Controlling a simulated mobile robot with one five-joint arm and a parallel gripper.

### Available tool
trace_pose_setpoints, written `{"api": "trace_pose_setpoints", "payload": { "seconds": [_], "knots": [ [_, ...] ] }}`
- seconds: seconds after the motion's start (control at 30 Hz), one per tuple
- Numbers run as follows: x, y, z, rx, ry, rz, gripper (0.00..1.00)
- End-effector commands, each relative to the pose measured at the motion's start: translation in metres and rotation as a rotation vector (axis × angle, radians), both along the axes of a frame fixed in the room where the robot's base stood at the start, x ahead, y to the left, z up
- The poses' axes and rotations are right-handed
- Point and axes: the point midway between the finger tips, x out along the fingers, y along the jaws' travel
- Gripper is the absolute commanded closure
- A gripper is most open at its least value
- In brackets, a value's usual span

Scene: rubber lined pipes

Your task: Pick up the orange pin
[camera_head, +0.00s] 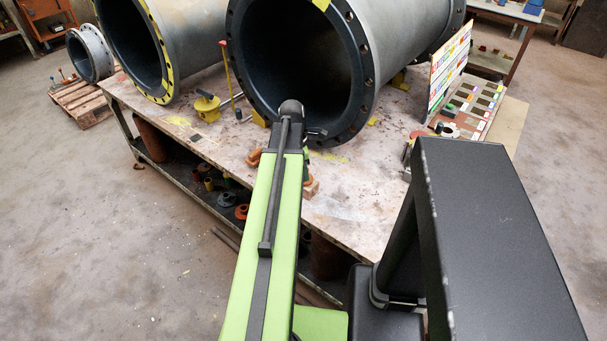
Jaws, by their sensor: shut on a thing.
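My green and black arm reaches forward over the workbench to the mouth of the middle pipe. My gripper (316,132) is at its far end, with only a small dark part showing to the right of the arm tip. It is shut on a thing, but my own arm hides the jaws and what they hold. I cannot make out the orange pin for certain. Small orange-brown pieces show on the bench on either side of my arm, one at left (254,157) and one at right (311,187).
The large flanged pipe (356,115) lies on the workbench (365,205) just beyond my arm tip. A second pipe (195,35) lies to its left. A yellow tool (207,103) and a tray of parts (478,105) with an upright sign (449,70) flank them. Bare bench shows right of my arm.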

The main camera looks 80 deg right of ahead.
Motion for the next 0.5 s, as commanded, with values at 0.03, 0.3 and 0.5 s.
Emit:
{"api": "trace_pose_setpoints", "payload": {
  "seconds": [0.03,0.3,0.5],
  "knots": [
    [0.0,0.0,0.011,0.0,0.0,0.0,1.0],
    [-0.017,0.008,0.052,0.001,0.0,-0.003,1.0],
    [-0.06,0.023,0.08,0.0,0.0,-0.003,1.0]
  ]
}}
